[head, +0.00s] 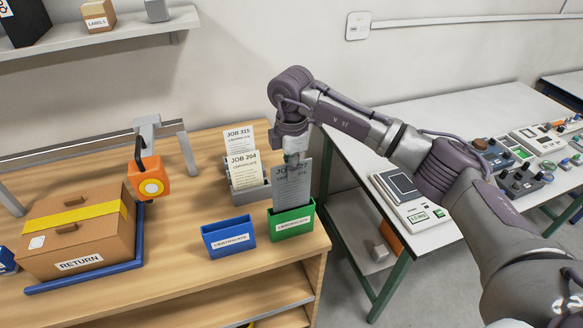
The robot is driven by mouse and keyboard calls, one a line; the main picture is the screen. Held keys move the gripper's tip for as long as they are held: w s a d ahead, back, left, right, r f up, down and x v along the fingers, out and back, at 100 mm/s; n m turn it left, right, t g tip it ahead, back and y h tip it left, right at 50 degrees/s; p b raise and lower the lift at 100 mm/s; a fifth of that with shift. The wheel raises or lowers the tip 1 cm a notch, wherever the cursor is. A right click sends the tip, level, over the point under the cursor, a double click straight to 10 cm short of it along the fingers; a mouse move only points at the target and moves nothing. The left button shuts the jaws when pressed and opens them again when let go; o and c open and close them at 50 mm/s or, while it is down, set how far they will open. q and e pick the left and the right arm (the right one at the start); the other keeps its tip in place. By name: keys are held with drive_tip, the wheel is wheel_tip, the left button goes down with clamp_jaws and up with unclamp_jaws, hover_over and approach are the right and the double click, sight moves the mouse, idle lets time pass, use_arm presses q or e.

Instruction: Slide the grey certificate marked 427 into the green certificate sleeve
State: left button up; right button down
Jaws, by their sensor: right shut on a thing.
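The grey certificate (292,190) stands upright, its print partly covered, with "27" readable at its top right. My right gripper (293,158) is shut on its top edge from above. The green certificate sleeve (292,226), labelled CERTIFICATE, stands at the table's right front corner. The certificate's lower end is hidden behind the sleeve's front wall and looks to be inside its opening; how deep I cannot tell. My left gripper is not in view.
A blue sleeve (228,238) stands just left of the green one. Behind them, a grey rack (250,195) holds white certificates marked JOB 204 (243,170) and JOB 315 (238,138). A RETURN box (80,240) and orange hanging device (149,182) are at left. A scale (410,200) is on the right table.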

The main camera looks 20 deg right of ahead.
sight(291, 208)
drive_tip(key=shift+f+b, duration=3.55)
drive_tip(key=shift+f, duration=2.05)
drive_tip(key=c, duration=1.2)
unclamp_jaws()
drive_tip(key=shift+r, duration=0.3)
wheel_tip(291, 208, up, 11)
drive_tip(key=shift+r, duration=0.2)
